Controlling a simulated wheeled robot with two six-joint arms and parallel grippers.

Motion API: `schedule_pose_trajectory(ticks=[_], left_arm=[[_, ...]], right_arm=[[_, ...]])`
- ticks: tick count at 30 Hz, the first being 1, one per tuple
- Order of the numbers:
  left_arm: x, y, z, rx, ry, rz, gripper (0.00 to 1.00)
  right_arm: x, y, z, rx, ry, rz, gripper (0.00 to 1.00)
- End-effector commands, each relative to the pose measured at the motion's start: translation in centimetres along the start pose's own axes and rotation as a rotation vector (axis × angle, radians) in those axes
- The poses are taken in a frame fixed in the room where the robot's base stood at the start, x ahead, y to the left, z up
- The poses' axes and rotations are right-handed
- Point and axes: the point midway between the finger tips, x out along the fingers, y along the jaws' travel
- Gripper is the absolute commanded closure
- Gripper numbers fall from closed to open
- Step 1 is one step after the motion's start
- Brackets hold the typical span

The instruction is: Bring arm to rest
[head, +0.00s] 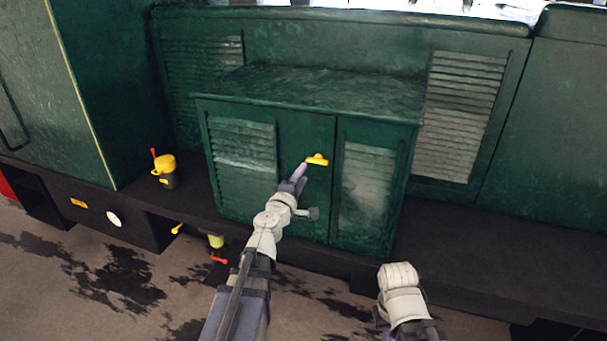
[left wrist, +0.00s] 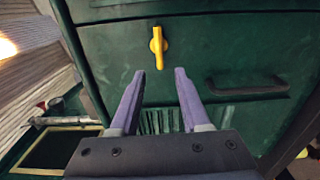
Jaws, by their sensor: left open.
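My left gripper (head: 300,172) is in front of the green cabinet (head: 305,123), its fingers pointing at the yellow latch handle (head: 317,159) on the cabinet's front. In the left wrist view the purple fingers (left wrist: 160,73) are spread apart with nothing between them. The yellow handle (left wrist: 157,47) stands just beyond the fingertips there, apart from them. Part of my right arm (head: 401,292) shows at the bottom of the head view; its gripper is not seen.
A dark ledge (head: 450,243) runs along the tram under the cabinet. A yellow container with a red-tipped lever (head: 164,171) stands on it to the left. Louvred panels (head: 459,115) are behind. A dark bar handle (left wrist: 247,88) shows in the left wrist view. Stained ground (head: 120,275) lies in front.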

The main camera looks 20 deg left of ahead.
Motion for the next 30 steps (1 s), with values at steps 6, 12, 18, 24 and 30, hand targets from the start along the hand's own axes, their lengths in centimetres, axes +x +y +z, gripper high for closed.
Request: schedule_pose_trajectory(ticks=[6, 12, 18, 24, 30], left_arm=[[0.0, 0.0, 0.0, 0.000, 0.000, 0.000, 0.54], [-0.2, -1.6, 4.7, 0.110, -0.133, -0.030, 0.54], [-3.4, -8.1, 16.5, 0.434, -0.519, -0.159, 0.54], [-10.9, -17.8, 24.4, 0.803, -0.926, -0.390, 0.54], [-20.2, -26.4, 24.6, 1.178, -1.255, -0.736, 0.54]], right_arm=[[0.0, 0.0, 0.0, 0.000, 0.000, 0.000, 1.00], [0.7, -0.1, 0.0, 0.000, 0.000, 0.000, 1.00], [2.4, -0.2, -0.1, -0.002, 0.000, 0.000, 1.00], [4.1, -0.4, -0.2, -0.003, 0.000, 0.001, 1.00], [5.8, -0.5, -0.3, -0.004, 0.000, 0.001, 1.00]])
